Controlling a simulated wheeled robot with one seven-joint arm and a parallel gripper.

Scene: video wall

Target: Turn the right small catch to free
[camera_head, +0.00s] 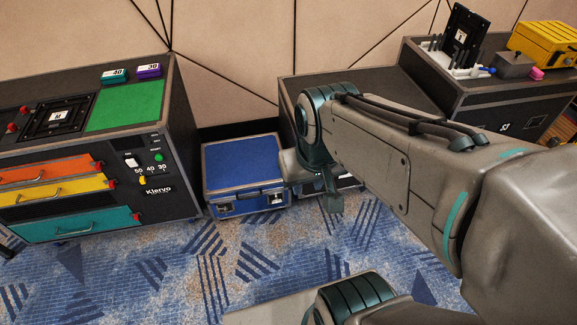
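Two small red catches stand at the left edge of the black square frame marked H (58,117) on the left console; the upper one (24,111) lies a little right of the lower one (12,127). A blue case (243,165) on the floor has a left front latch (226,208) and a right front latch (277,198). Which of these is the named right small catch, and how any of them is turned, I cannot tell. My arm reaches in from the right and bends down beside the case. No gripper fingers can be made out.
The left console (168,195) has orange, yellow and teal drawers and a green top mat (125,105). A second case sits partly hidden behind my arm. A dark console (500,95) at right carries a yellow box (545,42). Patterned carpet (150,275) in front is clear.

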